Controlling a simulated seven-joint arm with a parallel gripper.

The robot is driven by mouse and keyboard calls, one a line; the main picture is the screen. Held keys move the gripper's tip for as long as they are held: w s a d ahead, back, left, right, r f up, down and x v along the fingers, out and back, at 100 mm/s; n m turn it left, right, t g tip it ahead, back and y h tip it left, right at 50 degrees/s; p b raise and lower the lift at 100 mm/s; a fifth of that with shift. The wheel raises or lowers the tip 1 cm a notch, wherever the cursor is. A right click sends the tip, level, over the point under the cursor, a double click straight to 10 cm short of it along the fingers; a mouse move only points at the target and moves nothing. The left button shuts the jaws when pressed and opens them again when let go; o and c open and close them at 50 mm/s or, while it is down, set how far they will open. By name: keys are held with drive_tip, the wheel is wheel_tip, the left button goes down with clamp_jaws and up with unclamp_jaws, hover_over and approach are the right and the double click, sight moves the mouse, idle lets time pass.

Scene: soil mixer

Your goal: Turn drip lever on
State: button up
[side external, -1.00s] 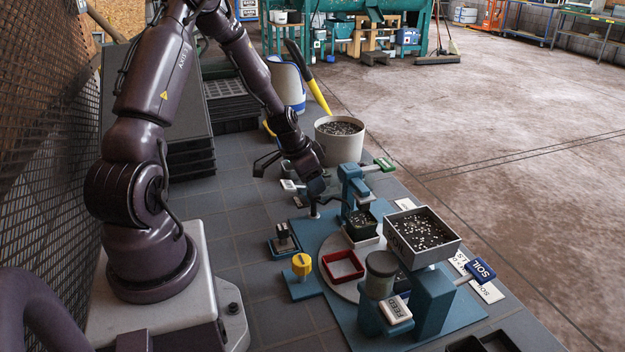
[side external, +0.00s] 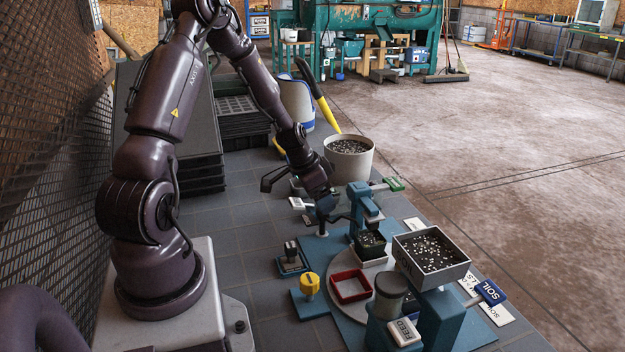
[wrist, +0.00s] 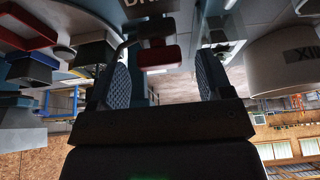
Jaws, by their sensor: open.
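The drip lever shows in the wrist view as a dark red handle (wrist: 158,54) on a thin dark rod, near a white label (wrist: 148,8) whose visible letters begin "DR". My gripper (wrist: 164,75) is open, with one textured finger on each side of the handle's line. The handle lies between or just beyond the fingertips; I cannot tell its exact depth. No contact is visible. In the side view my gripper (side external: 327,208) is low beside the teal dispenser post (side external: 359,205), and it hides the lever there.
A grey pot of soil (side external: 348,160) stands behind my gripper. The round turntable (side external: 326,283) carries a red square frame (side external: 350,286) and a small dark pot (side external: 369,244). A soil hopper (side external: 432,256), a blue SOIL lever (side external: 490,291) and a yellow knob (side external: 310,285) stand nearer the camera.

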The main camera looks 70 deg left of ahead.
drive_tip(key=v, duration=1.2)
drive_tip(key=shift+s, duration=0.1)
drive_tip(key=s+d+r, duration=0.2)
drive_tip(key=d+r, duration=0.3)
drive_tip(key=d, duration=0.3)
drive_tip(key=s+d+r, duration=0.3)
drive_tip(key=d+r, duration=0.1)
drive_tip(key=d, duration=0.4)
drive_tip(key=s+d+r+t, duration=0.1)
drive_tip(key=s+d+r, duration=0.2)
drive_tip(key=d+r, duration=0.2)
drive_tip(key=d, duration=0.3)
drive_tip(key=shift+s+d+r, duration=0.25)
drive_tip(key=shift+r, duration=0.05)
